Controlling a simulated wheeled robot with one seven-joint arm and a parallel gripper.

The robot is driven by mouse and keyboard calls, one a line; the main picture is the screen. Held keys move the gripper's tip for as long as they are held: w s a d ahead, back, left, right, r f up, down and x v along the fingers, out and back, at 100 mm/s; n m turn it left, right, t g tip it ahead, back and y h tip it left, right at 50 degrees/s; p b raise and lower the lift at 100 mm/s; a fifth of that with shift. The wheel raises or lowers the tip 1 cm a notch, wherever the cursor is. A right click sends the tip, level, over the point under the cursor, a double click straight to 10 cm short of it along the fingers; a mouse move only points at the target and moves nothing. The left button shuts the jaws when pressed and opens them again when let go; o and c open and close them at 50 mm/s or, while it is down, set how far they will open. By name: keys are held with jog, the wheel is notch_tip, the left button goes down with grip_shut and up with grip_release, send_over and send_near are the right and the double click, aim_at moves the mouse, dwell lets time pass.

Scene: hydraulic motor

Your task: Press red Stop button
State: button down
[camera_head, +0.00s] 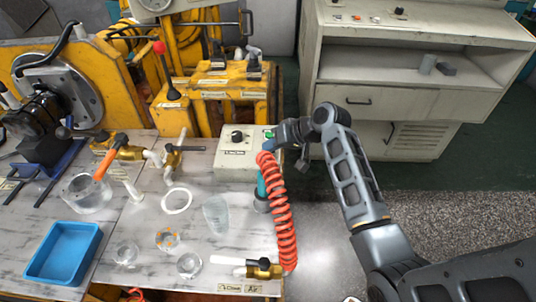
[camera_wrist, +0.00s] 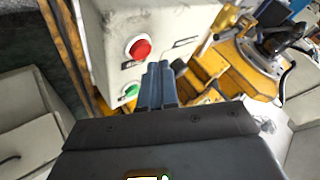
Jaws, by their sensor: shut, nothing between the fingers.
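The red Stop button (camera_wrist: 138,48) is a round red cap in a white ring on the face of the grey control box (camera_wrist: 165,20), in the wrist view. A green button (camera_wrist: 130,91) sits below it in that picture. My gripper (camera_wrist: 158,68) is shut and empty, with its fingertips just right of the red button in the picture. I cannot tell whether they touch the box. In the head view, the control box (camera_head: 235,162) stands at the table's back right, with my gripper (camera_head: 268,146) at its right edge. The red button is not visible there.
A blue tray (camera_head: 38,281), glass vessels and brass valves are on the table. A beige cabinet (camera_head: 400,105) stands behind my arm. Open floor lies at right.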

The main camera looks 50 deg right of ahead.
aim_at(272, 156)
jog(key=shift+r+p, duration=2.35)
jog(key=shift+r, duration=0.2)
jog(key=shift+f, duration=0.1)
